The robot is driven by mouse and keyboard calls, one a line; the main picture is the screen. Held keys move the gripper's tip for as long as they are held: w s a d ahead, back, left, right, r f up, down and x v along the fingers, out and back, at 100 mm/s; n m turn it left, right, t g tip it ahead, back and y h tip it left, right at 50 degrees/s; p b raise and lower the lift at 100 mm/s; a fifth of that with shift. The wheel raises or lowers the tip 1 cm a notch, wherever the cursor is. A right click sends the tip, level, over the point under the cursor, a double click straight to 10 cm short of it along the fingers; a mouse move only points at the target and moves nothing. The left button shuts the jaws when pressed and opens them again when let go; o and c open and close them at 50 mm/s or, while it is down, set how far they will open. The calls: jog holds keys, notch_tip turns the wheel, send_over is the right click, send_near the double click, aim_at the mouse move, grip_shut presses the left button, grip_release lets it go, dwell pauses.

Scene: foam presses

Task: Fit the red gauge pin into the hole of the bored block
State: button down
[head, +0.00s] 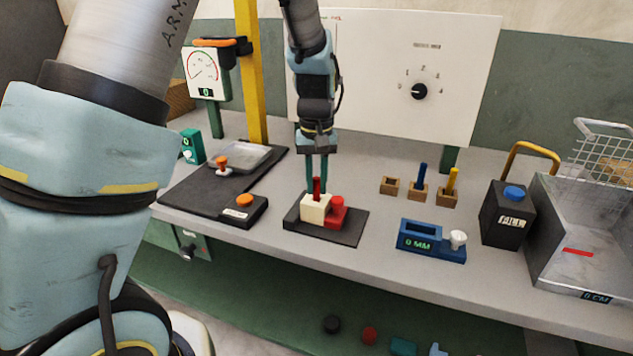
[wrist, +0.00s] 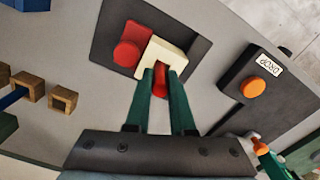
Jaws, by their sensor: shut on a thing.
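The red gauge pin (head: 317,186) stands upright between the green fingers of my gripper (head: 317,176), which are shut on it. The cream bored block (head: 314,210) sits directly below, and the pin's lower end meets or overlaps its top. I cannot tell whether the pin's tip is inside the hole. In the wrist view the red pin (wrist: 161,88) shows between the fingertips (wrist: 163,74), right at the cream block (wrist: 168,50). The fingers and pin hide the hole there.
A red clamp part with a round knob (head: 337,204) adjoins the block on a dark plate (head: 350,232). Wooden holders stand to the right, one empty (head: 389,185), others with a blue pin (head: 422,175) and a yellow pin (head: 453,181). A DROP button box (head: 238,210) is left.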

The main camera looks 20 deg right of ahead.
jog(key=c, duration=0.8)
grip_release()
jog(key=shift+o, duration=0.2)
notch_tip(320, 180, up, 12)
jog(key=b, duration=0.2)
jog(key=w+a+f+n, duration=0.15)
jog(key=a+f, duration=0.25)
jog(key=a, duration=1)
jog(key=s+a+f, duration=0.2)
jog(key=a, duration=0.6)
jog(key=s+a+f+n+t, duration=0.1)
jog(key=s+a+f, duration=0.2)
jog(key=a, duration=0.5)
jog(key=shift+s+t, duration=0.25)
jog(key=shift+t, duration=0.05)
jog(key=shift+a, duration=0.1)
